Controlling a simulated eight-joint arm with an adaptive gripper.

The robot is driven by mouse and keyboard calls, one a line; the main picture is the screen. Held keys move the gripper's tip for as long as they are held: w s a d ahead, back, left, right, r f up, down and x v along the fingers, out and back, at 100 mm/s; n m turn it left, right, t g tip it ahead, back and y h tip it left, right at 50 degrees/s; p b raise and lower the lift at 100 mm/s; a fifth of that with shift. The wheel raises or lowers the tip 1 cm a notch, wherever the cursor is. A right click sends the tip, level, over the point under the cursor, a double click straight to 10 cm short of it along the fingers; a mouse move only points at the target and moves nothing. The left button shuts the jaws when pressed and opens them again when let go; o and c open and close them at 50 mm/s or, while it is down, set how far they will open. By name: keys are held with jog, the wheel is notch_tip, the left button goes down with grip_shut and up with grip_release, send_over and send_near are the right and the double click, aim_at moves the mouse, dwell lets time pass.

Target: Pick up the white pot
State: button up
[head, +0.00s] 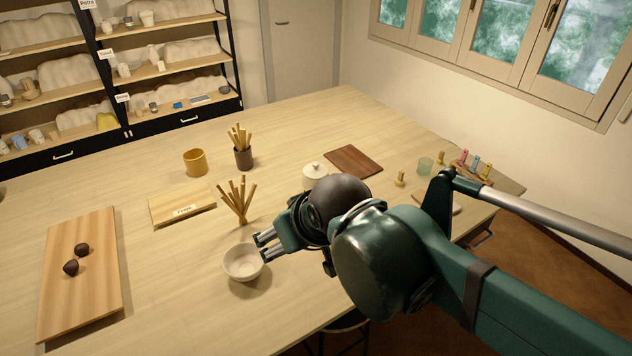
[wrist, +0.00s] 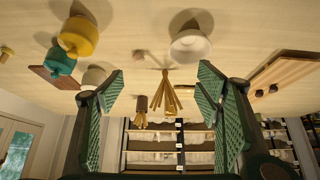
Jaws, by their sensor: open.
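The white pot (head: 314,172) is lidded with a small knob and stands upright near the middle of the table, just left of a dark brown board, partly behind my arm. In the wrist view, which is upside down, the white pot (wrist: 94,76) shows partly behind the left finger. My gripper (head: 263,247) is open and empty beside the rim of a white bowl (head: 243,263), well apart from the pot. In the wrist view, nothing lies between the fingers of my gripper (wrist: 160,80) except sticks beyond.
The brown board (head: 353,161) lies flat.

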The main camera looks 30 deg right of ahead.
dwell(0.3)
jog(key=n+t+h+b, duration=0.3)
jog(key=n+h+b, duration=0.4)
jog(key=n+h, duration=1.1)
send_over(316, 170)
jog(key=s+a, duration=0.2)
jog(key=f+n+y, duration=0.2)
jog(key=f, duration=0.1)
jog(key=f+n+y, duration=0.2)
jog(key=f+y, duration=0.1)
jog(key=shift+s+d+n, duration=0.1)
jog(key=shift+d+n, duration=0.1)
jog(key=shift+n, duration=0.1)
jog(key=shift+w+d+f+n+t+h, duration=0.2)
jog(key=shift+w+f+n+h, duration=0.25)
jog(key=shift+n, duration=0.35)
jog(key=shift+w+d+f+n+t+h, duration=0.1)
jog(key=shift+w+f+n+t+h, duration=0.1)
jog(key=shift+w+n, duration=0.5)
jog(key=shift+s, duration=0.15)
jog(key=shift+f+b, duration=1.2)
jog(key=shift+f, duration=2.65)
jog(key=shift+d+f, duration=0.1)
jog(key=shift+f, duration=0.15)
jog(key=shift+x, duration=1.15)
